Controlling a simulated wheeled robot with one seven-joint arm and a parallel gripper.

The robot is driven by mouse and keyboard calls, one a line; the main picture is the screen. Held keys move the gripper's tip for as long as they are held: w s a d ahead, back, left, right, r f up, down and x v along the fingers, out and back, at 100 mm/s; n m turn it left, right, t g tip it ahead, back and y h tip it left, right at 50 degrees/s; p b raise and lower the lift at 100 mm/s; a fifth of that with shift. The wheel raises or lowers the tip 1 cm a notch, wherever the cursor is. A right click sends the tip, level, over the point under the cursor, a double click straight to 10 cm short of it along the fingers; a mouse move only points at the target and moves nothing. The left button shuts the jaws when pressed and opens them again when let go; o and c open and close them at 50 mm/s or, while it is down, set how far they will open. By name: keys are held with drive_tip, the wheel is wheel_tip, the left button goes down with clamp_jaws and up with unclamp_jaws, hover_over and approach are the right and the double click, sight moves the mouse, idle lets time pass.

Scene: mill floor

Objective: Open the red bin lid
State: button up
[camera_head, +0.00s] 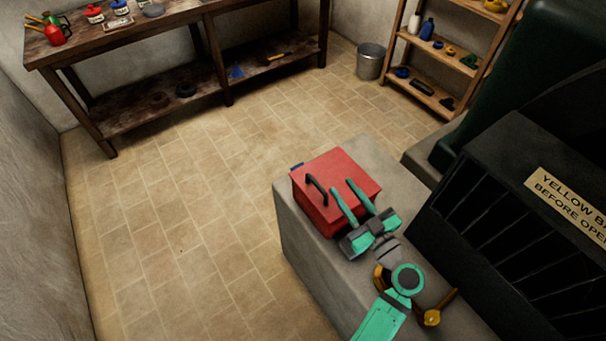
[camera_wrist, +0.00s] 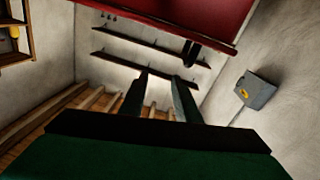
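The red bin (camera_head: 312,208) sits on a grey block, and its red lid (camera_head: 338,163) looks shut. A dark bar handle (camera_head: 317,188) stands at the lid's left side. My gripper (camera_head: 343,185) is open, with its two teal fingers apart and nothing between them. In the head view it overlaps the right part of the bin; I cannot tell whether it touches. In the wrist view a red surface (camera_wrist: 180,12) runs along the top, with a dark piece (camera_wrist: 191,52) hanging from it. The two fingers (camera_wrist: 160,85) point up below that, apart.
The grey block (camera_head: 300,250) carries the bin, and a yellow-knobbed lever (camera_head: 432,317) is near my arm. A dark slatted machine (camera_head: 500,210) with a yellow sign stands at right. A workbench (camera_head: 150,45), bucket (camera_head: 370,61) and shelf (camera_head: 440,60) stand behind. The left floor is clear.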

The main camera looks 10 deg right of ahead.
sight(311, 177)
drive_tip(key=shift+n+g+y, duration=0.5)
drive_tip(key=shift+n+y, duration=0.1)
drive_tip(key=shift+n, duration=0.1)
drive_tip(key=a+f, duration=0.3)
drive_tip(key=a, duration=0.1)
drive_tip(key=shift+f, duration=0.35)
drive_tip(key=shift+a+f, duration=0.1)
drive_tip(key=shift+a, duration=0.05)
drive_tip(key=x, duration=1)
drive_tip(key=shift+w+r, duration=0.3)
drive_tip(key=shift+w, duration=0.2)
drive_tip(key=shift+c, duration=0.5)
drive_tip(key=shift+d, duration=0.25)
clamp_jaws()
